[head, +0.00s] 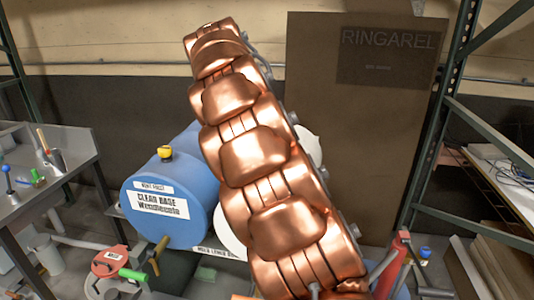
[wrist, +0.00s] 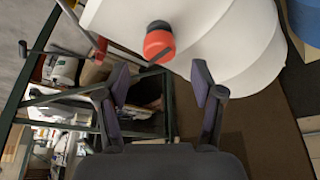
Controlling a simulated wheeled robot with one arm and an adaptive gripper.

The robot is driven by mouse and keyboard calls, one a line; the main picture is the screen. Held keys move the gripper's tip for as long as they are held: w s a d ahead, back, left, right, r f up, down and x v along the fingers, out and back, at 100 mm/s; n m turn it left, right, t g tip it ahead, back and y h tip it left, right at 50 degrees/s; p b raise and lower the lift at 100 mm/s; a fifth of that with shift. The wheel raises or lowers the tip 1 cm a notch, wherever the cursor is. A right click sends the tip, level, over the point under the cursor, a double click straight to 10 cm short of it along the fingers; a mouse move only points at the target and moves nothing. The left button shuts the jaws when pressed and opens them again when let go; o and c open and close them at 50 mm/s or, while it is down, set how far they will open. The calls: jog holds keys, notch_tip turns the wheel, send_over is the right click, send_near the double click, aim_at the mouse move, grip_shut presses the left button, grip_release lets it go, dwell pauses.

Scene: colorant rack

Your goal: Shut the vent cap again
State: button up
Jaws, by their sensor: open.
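A white drum (wrist: 235,45) fills the top of the wrist view. A red cap with a dark top (wrist: 159,42) sticks out from it. My gripper (wrist: 161,80) is open, with two purple-padded fingers spread apart and nothing between them. The red cap lies beyond the fingertips, roughly centred between them and apart from both. In the head view my copper arm hides most of the white drum (head: 228,238), and my gripper and the red cap are not visible there. A blue drum (head: 165,205) labelled "CLEAR BASE" carries a yellow cap (head: 165,153) on top.
A grey bench (head: 65,185) with small tools stands at left. A red round fitting with a green handle (head: 110,262) is low at left. A brown panel (head: 370,140) stands behind, and green shelving (head: 455,110) is at right. A red item (head: 398,250) is low at right.

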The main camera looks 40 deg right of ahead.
jog(key=shift+v, duration=1.6)
jog(key=shift+s, duration=0.1)
jog(key=s+a+f+n+y, duration=0.1)
jog(key=s+a+f+n, duration=0.5)
jog(key=s, duration=0.4)
jog(key=s+a+f+n+g+y, duration=0.1)
jog(key=s+a+f+n+y, duration=0.1)
jog(key=s+a+f+n, duration=0.4)
jog(key=s+a+f+n+y, duration=0.1)
jog(key=s+a+f+n, duration=0.5)
jog(key=s, duration=1)
jog(key=a+f, duration=0.2)
jog(key=a, duration=0.1)
jog(key=shift+s+a+f+n+y, duration=0.15)
jog(key=shift+s+f+n+y, duration=0.15)
jog(key=shift+n, duration=0.1)
